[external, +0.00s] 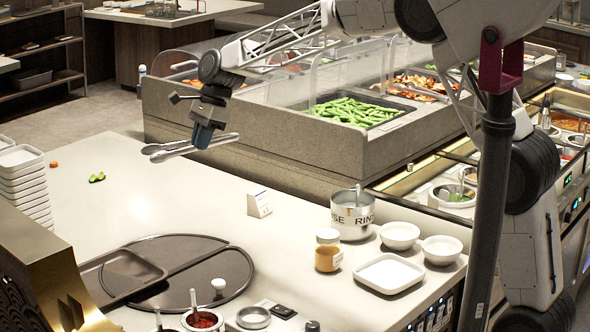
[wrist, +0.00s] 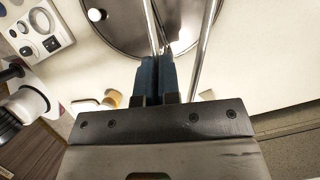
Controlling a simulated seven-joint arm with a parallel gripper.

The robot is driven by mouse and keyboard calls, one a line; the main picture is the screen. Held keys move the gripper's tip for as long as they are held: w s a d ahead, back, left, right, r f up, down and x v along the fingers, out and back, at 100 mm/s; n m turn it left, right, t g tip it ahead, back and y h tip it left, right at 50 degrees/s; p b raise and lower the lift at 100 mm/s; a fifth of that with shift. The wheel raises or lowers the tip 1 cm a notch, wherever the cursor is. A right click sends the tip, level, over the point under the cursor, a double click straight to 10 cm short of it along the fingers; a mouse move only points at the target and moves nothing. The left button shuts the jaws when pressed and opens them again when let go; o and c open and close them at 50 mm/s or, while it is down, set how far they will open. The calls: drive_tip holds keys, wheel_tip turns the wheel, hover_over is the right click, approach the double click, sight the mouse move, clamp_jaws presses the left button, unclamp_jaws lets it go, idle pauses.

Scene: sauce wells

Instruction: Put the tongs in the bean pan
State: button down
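The silver tongs (external: 222,140) hang in the air above the left part of the pale counter, roughly level, jaws toward the left. My gripper (external: 203,136) is shut on them near the middle. In the wrist view my gripper's blue fingers (wrist: 157,72) are closed together on one arm of the tongs, and the other arm of the tongs (wrist: 204,45) runs to the right of the fingers. The bean pan (external: 400,112), full of green bean pods, sits in the raised grey serving station, to the right of my gripper. It is not visible in the wrist view.
A clear guard (external: 290,88) stands along the station between tongs and beans. The counter holds a RINSE pot (external: 352,222), white bowls (external: 399,232), a jar (external: 328,258), a small sign (external: 258,204) and a round dark plate (external: 225,268). The counter under the tongs is mostly clear.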

drive_tip(key=s+a, duration=0.4)
drive_tip(key=shift+m, duration=0.4)
drive_tip(key=f, duration=2.2)
drive_tip(key=shift+d+f, duration=0.2)
drive_tip(key=shift+f, duration=0.2)
drive_tip(key=shift+w+a, duration=0.1)
hover_over(145, 244)
drive_tip(key=d, duration=0.1)
drive_tip(key=shift+w+d+f, duration=0.1)
drive_tip(key=shift+w+f, duration=0.1)
drive_tip(key=shift+f, duration=0.55)
drive_tip(key=shift+f, duration=1.75)
drive_tip(key=shift+f, duration=0.1)
